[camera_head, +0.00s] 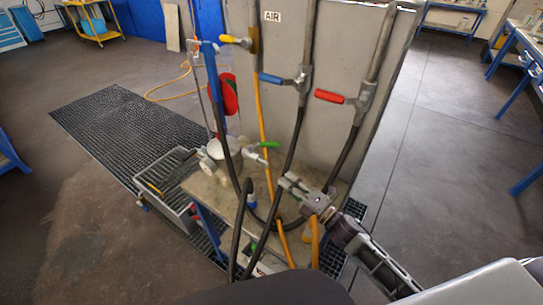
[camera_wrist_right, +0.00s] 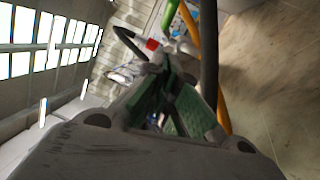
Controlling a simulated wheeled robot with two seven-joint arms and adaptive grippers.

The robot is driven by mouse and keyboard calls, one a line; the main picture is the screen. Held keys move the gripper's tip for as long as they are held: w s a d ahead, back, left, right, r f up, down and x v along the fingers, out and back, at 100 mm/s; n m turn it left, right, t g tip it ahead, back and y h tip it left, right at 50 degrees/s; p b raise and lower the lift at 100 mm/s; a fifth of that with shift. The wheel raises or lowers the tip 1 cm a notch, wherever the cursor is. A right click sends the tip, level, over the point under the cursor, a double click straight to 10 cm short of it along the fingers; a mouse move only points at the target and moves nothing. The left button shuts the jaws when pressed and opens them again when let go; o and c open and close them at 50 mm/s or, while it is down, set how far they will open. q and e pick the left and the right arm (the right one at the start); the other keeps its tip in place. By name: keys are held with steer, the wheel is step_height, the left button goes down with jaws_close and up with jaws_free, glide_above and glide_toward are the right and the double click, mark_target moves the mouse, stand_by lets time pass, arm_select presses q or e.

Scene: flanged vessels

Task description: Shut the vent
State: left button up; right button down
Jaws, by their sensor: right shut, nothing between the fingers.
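My right gripper (camera_head: 288,182) reaches in from the lower right over the bench, shut and empty. In the right wrist view its green-padded fingers (camera_wrist_right: 168,75) come together near dark and orange hoses. A small valve with a green handle (camera_head: 268,144) sits just up and left of the gripper, apart from it in the picture. On the grey panel are valves with a yellow handle (camera_head: 231,39), a blue handle (camera_head: 271,79) and a red handle (camera_head: 329,96). No readable label marks which one is the vent. My left gripper is not in view.
Black hoses and an orange hose (camera_head: 265,120) hang in front of the panel (camera_head: 349,45) and crowd the gripper. A grey crate (camera_head: 178,208) stands left of the bench (camera_head: 210,192).

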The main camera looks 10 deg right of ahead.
steer(key=shift+f+x, duration=0.25)
steer(key=shift+x, duration=1.7)
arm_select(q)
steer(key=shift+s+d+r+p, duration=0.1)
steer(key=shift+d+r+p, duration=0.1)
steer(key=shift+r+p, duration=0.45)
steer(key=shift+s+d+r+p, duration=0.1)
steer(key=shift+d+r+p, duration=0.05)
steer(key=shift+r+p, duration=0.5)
arm_select(e)
glide_toward(264, 145)
steer(key=shift+w+a+f, duration=0.15)
steer(key=shift+w+a, duration=1.6)
steer(key=shift+w, duration=0.25)
